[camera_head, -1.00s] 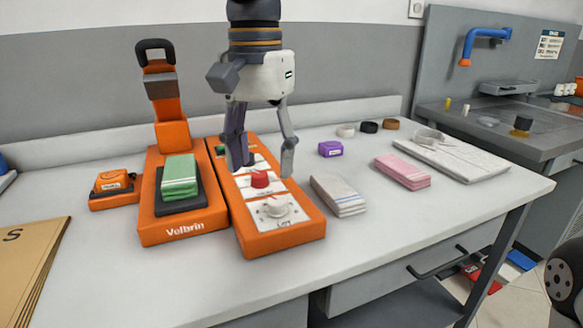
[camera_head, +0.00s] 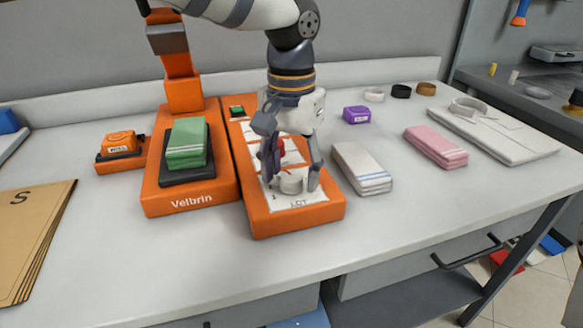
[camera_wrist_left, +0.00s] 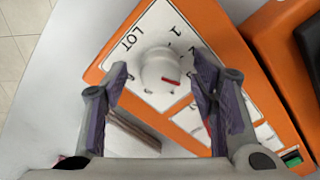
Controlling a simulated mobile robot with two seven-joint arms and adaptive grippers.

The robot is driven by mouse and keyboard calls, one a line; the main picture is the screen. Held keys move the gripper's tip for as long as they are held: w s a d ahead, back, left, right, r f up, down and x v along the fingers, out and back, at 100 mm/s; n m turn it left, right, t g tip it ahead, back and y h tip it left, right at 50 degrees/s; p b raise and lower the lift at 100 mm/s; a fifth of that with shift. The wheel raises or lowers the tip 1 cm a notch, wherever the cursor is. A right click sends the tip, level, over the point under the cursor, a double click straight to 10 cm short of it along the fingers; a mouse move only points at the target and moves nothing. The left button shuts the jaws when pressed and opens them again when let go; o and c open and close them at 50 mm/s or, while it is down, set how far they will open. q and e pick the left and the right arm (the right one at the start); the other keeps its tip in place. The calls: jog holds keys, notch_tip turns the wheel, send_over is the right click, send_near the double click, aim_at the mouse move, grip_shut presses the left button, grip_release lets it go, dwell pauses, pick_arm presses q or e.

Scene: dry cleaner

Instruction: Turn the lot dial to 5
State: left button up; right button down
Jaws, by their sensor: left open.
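The lot dial (camera_head: 291,183) is a white knob on the front plate of the orange control box (camera_head: 297,220), which is marked LOT. In the left wrist view the dial (camera_wrist_left: 158,70) has a red mark on its edge, and the digits 1 and 2 show near it; other digits are hidden or unclear. My left gripper (camera_head: 293,184) is open and points down at the dial, with one finger on either side. In the left wrist view both fingers (camera_wrist_left: 165,88) stand apart from the knob. My right gripper is not in view.
A red knob (camera_head: 277,148) sits behind the lot dial on the same box. The orange Velbrin press (camera_head: 190,206) with green tickets stands close on the left. The front table strip is clear.

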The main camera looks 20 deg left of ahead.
pick_arm(q)
jog(key=c, duration=1.2)
jog(key=shift+r, duration=0.1)
jog(key=shift+m+p, duration=0.3)
jog(key=shift+m, duration=0.9)
jog(key=m, duration=1)
jog(key=shift+m, duration=2.6)
